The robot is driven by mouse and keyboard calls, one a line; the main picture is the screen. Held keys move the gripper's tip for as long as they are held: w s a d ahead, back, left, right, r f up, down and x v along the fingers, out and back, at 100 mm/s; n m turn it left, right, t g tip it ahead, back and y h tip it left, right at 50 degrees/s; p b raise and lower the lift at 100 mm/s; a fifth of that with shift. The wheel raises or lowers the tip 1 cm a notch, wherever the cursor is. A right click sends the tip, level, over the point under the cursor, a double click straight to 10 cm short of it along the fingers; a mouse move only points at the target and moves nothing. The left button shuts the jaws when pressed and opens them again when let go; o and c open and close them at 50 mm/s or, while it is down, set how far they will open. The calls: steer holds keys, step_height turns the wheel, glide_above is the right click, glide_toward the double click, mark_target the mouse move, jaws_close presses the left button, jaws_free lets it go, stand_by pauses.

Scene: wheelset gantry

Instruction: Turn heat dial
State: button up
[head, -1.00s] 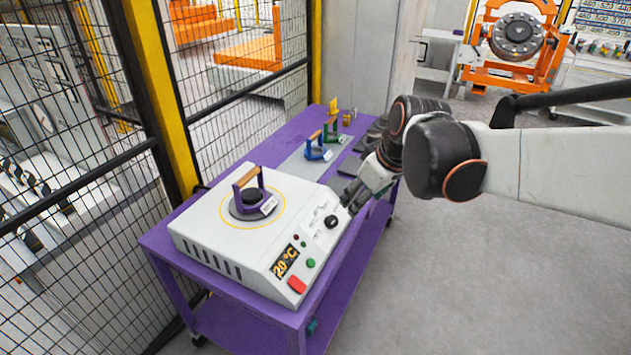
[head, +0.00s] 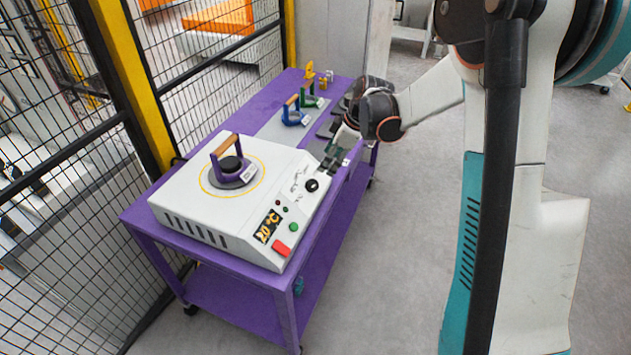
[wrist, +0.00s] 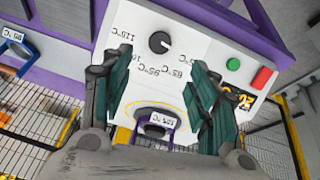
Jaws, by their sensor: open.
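The heat dial (head: 312,185) is a small black knob on the sloped front panel of a white heater box (head: 190,205). In the wrist view the dial (wrist: 159,42) has a white pointer mark and temperature labels around it. A display (head: 268,226) reads 20 °C. My gripper (head: 334,158) is close to the panel's far end, near the dial. In the wrist view its two dark green fingers (wrist: 160,90) stand wide apart with nothing between them. The dial shows beyond the gap between the fingertips, apart from both.
A purple-handled ring tool (head: 232,168) sits on the heater's top. Blue (head: 294,112) and green (head: 310,97) handled tools stand farther back on the purple cart (head: 300,310). A red button (head: 281,248) and green button (head: 294,227) share the panel. A mesh fence (head: 205,60) borders the cart; floor at right is clear.

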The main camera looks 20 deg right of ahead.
mark_target(315, 184)
steer(key=b+x, duration=0.3)
steer(key=x, duration=0.9)
steer(key=shift+w+a+f, duration=0.15)
steer(key=shift+f, duration=0.15)
steer(key=c, duration=1.1)
